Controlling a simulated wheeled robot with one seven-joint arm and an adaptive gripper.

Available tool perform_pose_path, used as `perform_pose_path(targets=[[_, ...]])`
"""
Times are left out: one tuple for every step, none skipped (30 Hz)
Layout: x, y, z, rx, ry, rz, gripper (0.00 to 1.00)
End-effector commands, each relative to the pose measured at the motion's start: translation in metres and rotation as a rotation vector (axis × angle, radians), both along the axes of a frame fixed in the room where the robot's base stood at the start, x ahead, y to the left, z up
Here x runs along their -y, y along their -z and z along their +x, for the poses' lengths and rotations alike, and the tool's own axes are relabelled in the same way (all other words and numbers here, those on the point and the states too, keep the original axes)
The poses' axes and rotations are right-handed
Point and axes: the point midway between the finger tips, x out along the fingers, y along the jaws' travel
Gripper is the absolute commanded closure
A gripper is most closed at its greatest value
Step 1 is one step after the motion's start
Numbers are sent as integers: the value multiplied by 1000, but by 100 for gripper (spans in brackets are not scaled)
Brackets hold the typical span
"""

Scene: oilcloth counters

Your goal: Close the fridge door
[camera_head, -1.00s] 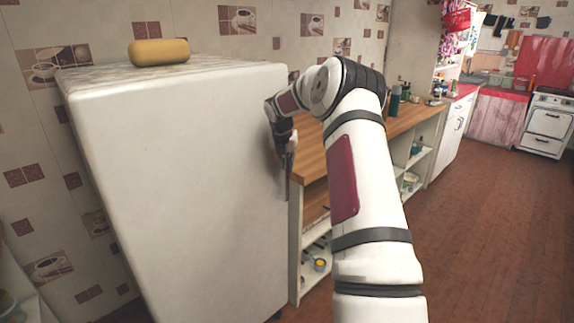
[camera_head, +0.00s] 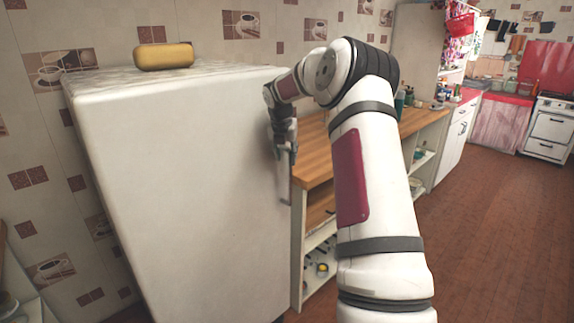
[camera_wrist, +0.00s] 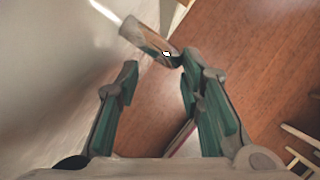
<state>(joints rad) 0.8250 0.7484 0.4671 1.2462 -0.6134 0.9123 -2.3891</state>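The white fridge (camera_head: 185,180) stands at the left in the head view, its broad door front facing me. I cannot tell how far the door stands from the fridge body. My gripper (camera_head: 284,165) is at the right edge of this front, pointing down, partly blending with the grey parts there. In the wrist view my gripper (camera_wrist: 157,85) has its two green-padded fingers apart, with nothing between the tips. A metallic, handle-like bar (camera_wrist: 148,40) lies just beyond the fingertips, close to the right one. The pale fridge surface (camera_wrist: 45,75) fills the left side of that view.
A yellow rounded box (camera_head: 163,56) lies on the fridge top. A wooden counter (camera_head: 315,158) with open shelves (camera_head: 318,262) stands right beside the fridge. Brown floor (camera_head: 490,230) is clear at the right. A white stove (camera_head: 549,127) stands far back.

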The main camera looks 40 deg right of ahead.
Motion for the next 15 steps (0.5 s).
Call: perform_pose_path(targets=[[-3,-11,-2,1,-1,-2,65],[-5,-16,-3,1,-1,-2,65],[-7,-23,-5,2,-1,-2,65],[-9,-27,-6,2,-1,-2,65],[-11,-31,-7,2,-1,-1,65],[-13,-36,-8,1,0,0,65],[-14,-40,-9,1,0,0,65],[-15,-43,-9,3,-1,-1,65],[-16,-46,-10,3,-1,-1,65],[-17,-48,-10,1,0,0,65],[-18,-49,-11,0,-1,0,65],[-18,-51,-11,0,-1,0,65],[-19,-52,-12,0,-1,1,65],[-19,-52,-12,0,-1,1,65],[-19,-53,-12,0,-1,1,65]])
